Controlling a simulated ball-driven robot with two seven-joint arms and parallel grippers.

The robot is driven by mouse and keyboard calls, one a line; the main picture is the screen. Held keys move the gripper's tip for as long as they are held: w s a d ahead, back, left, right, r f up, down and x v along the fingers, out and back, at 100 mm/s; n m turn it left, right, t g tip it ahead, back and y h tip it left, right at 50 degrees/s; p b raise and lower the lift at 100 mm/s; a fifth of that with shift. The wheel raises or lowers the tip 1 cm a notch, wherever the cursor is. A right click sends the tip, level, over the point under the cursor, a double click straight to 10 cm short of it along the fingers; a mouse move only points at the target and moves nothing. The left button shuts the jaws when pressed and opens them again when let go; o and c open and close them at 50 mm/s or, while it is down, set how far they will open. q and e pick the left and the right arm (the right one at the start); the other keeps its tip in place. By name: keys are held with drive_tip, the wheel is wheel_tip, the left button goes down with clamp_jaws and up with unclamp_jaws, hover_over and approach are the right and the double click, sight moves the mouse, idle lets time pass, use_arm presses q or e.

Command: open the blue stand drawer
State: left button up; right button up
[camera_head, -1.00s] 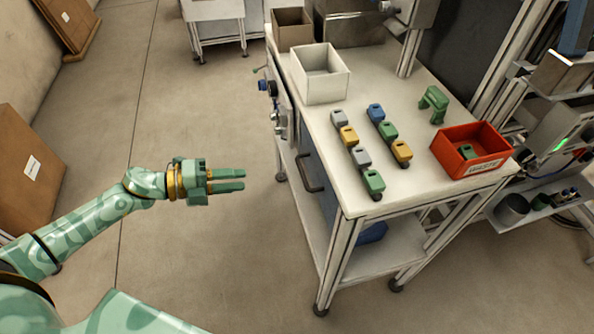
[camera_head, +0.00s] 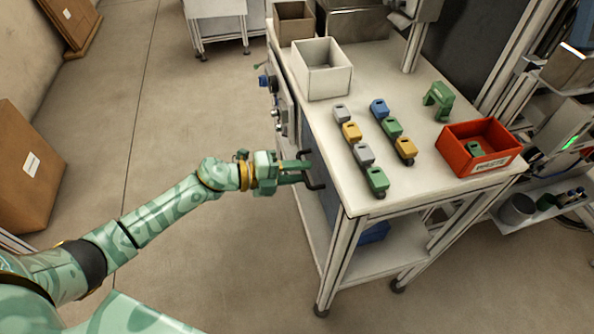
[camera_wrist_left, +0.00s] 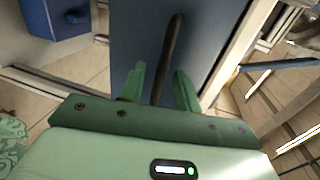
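The blue stand drawer (camera_wrist_left: 140,45) is under the white bench top, with its blue front facing my left arm. It looks shut. A dark bar handle (camera_wrist_left: 172,50) is on its front, and the handle also shows in the head view (camera_head: 318,172). My left gripper (camera_head: 303,171) is at the handle. In the left wrist view its two green fingers (camera_wrist_left: 158,85) are apart, one on each side of the handle's near end. I cannot tell whether they touch it. My right gripper is not in view.
The white bench top (camera_head: 345,192) carries several coloured tape dispensers, a white box (camera_head: 322,70), a green device (camera_head: 438,100) and a red waste bin (camera_head: 480,150). Another blue box (camera_wrist_left: 65,17) shows at the wrist view's upper left.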

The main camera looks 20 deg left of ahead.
use_arm(q)
clamp_jaws()
drive_tip(key=shift+a, duration=0.1)
drive_tip(key=f+v, duration=0.2)
drive_tip(key=v, duration=1.1)
drive_tip(key=a+f+v, duration=0.1)
drive_tip(key=f+v, duration=0.2)
drive_tip(key=v, duration=1.1)
drive_tip(key=shift+s+f, duration=0.2)
drive_tip(key=shift+s, duration=0.3)
drive_tip(key=shift+a, duration=0.15)
unclamp_jaws()
drive_tip(key=shift+a, duration=0.1)
drive_tip(key=p+v, duration=0.1)
drive_tip(key=v, duration=1.5)
drive_tip(key=shift+r, duration=0.1)
